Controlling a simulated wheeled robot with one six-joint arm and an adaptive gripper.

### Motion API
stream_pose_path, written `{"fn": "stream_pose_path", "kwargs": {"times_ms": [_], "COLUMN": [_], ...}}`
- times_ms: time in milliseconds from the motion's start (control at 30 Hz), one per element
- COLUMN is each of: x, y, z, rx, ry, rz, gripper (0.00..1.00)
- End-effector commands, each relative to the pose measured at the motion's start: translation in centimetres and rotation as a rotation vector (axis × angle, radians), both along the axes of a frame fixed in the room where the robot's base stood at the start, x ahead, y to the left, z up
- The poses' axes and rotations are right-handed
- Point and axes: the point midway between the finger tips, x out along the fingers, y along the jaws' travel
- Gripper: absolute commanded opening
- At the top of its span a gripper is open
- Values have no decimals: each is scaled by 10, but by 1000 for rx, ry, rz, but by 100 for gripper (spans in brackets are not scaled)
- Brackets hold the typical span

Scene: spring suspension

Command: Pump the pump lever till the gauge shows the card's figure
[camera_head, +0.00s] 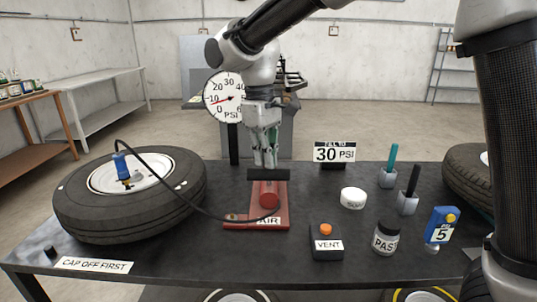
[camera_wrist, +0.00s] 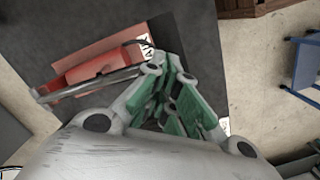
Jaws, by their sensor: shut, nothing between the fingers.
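The red pump (camera_head: 280,208), marked AIR, sits mid-table with its black lever bar (camera_head: 268,174) across the top. My gripper (camera_head: 265,163) is shut and empty, pointing down just above or at the bar; I cannot tell whether it touches. In the wrist view the green-padded fingers (camera_wrist: 178,105) are together, beside the red pump body (camera_wrist: 95,68) and a metal rod (camera_wrist: 85,88). The round gauge (camera_head: 228,97) stands behind, partly hidden by my arm; its red needle points low on the left, near 10. The card (camera_head: 334,153) reads 30 PSI.
A black hose (camera_head: 165,185) runs from the pump to a blue chuck (camera_head: 121,166) on the left wheel (camera_head: 130,215). Right of the pump stand the VENT box (camera_head: 326,242), a white round lid (camera_head: 353,198), a paste jar (camera_head: 386,238) and a blue tool (camera_head: 440,225).

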Motion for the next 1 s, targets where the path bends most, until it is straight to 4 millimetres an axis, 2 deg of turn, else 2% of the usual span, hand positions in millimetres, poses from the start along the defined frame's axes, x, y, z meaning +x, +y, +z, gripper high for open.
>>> {"fn": "stream_pose_path", "kwargs": {"times_ms": [433,700,1000], "x": [0,17,18], "y": [0,23,24], "z": [-2,7,8], "rx": [0,0,0], "ry": [0,0,0], "rz": [0,0,0], "gripper": [0,0,0]}}
